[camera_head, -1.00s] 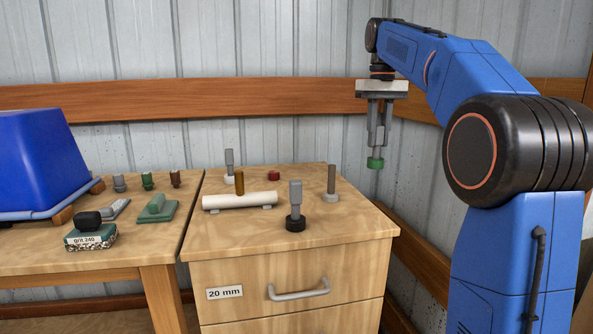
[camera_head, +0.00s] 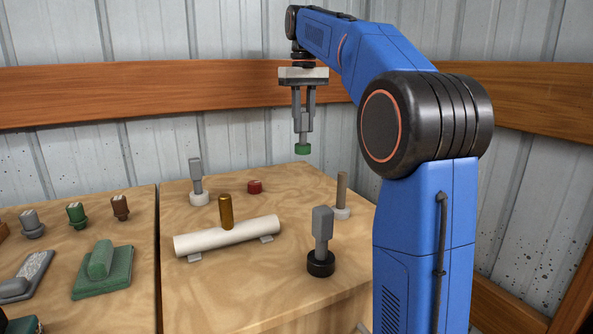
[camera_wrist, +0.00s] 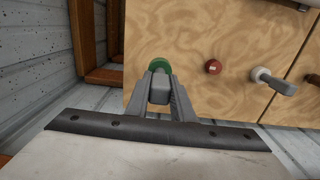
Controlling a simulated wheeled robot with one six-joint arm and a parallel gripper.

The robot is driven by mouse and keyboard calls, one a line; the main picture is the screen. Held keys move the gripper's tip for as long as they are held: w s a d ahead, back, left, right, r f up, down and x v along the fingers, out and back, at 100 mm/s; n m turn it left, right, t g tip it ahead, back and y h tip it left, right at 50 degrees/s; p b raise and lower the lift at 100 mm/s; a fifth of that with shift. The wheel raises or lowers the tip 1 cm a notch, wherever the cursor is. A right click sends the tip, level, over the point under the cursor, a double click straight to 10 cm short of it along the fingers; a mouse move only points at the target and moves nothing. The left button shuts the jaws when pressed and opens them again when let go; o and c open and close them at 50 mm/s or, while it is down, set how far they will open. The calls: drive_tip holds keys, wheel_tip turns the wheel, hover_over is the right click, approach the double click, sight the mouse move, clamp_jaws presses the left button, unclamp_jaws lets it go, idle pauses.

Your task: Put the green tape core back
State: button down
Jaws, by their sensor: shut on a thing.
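The green tape core (camera_head: 303,149) sits at the lower end of a grey block-shaped piece (camera_head: 303,122). My gripper (camera_head: 303,116) is shut on this grey piece and holds it upright in the air. In the head view the core appears over the back part of the cabinet top. In the wrist view the green core (camera_wrist: 160,64) shows past the fingertips (camera_wrist: 160,86), against the edge of the wooden top (camera_wrist: 230,30). The grey piece hides part of it.
On the cabinet top (camera_head: 280,290) stand a white-based grey post (camera_head: 196,180), a red ring (camera_head: 255,187), a brown peg (camera_head: 342,190), a black-based grey post (camera_head: 321,250), and a white tube (camera_head: 228,236) beside a gold cylinder (camera_head: 226,211). A side table lies left.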

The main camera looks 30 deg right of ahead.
sight(304, 112)
wheel_tip(304, 112, down, 9)
drive_tip(key=shift+r, duration=0.1)
idle(0.4)
drive_tip(key=c, duration=1.5)
unclamp_jaws()
drive_tip(key=shift+c, duration=0.2)
wheel_tip(304, 112, up, 10)
drive_tip(key=shift+r, duration=0.95)
drive_tip(key=shift+s, duration=0.1)
